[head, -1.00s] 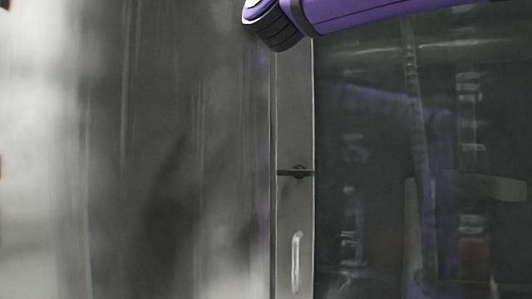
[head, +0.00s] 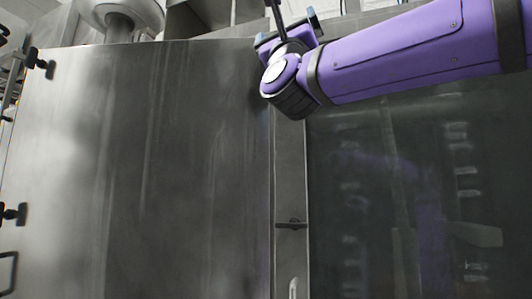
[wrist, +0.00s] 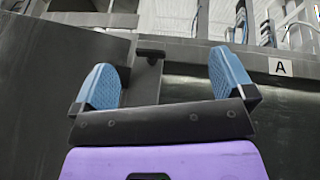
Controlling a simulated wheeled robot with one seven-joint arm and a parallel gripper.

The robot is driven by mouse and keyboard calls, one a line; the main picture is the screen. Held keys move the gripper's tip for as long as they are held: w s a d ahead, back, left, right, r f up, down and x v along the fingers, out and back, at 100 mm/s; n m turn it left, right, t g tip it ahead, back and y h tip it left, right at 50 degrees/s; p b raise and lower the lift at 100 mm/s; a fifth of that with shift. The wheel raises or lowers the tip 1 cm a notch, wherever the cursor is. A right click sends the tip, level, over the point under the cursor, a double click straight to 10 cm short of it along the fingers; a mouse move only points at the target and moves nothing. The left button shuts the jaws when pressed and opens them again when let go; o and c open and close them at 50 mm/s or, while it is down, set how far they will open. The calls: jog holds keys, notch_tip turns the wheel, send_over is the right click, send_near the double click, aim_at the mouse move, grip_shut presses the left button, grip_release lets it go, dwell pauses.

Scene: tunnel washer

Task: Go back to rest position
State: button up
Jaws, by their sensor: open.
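My gripper shows in the wrist view (wrist: 165,85), with its two blue ribbed fingers wide apart and nothing between them. In the head view my purple arm reaches in from the upper right, and the gripper end (head: 290,32) is at the top centre, partly hidden by the wrist. It is in front of the upper part of the washer, near the top of the narrow metal post (head: 290,170). A small dark latch (head: 291,224) sits on that post, well below my gripper.
A large steel panel (head: 150,170) fills the left, with black knobs (head: 38,63) at its left edge. A dark glass panel (head: 420,190) is on the right. The wrist view shows a sign marked A (wrist: 281,67) and a dark handle (wrist: 150,54) beyond the fingers.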

jog(key=w+d+f+n+g+y, duration=0.15)
jog(key=d+f+n+g, duration=0.3)
jog(key=f+n, duration=0.45)
jog(key=d+f+n+g+y, duration=0.2)
jog(key=d+f+n+g, duration=0.25)
jog(key=f+n, duration=0.4)
jog(key=w+d+f+n+g+y, duration=0.1)
jog(key=d+f+n+g+y, duration=0.15)
jog(key=f+n+g, duration=0.6)
jog(key=s+d+f+n+g+h, duration=0.1)
jog(key=s+d+f+g, duration=0.1)
jog(key=s+d+f, duration=0.3)
jog(key=s+d+f+n+g+h, duration=0.2)
jog(key=s+d+f, duration=0.3)
jog(key=f, duration=0.9)
jog(key=s+d+f+n+g+h, duration=0.1)
jog(key=s+d+f+g+h, duration=0.1)
jog(key=s+d+f+g, duration=0.2)
jog(key=s+f, duration=0.3)
jog(key=f, duration=0.2)
jog(key=shift+s+d+f+n, duration=0.3)
jog(key=shift+d+f+n, duration=0.05)
jog(key=shift+d+n, duration=0.05)
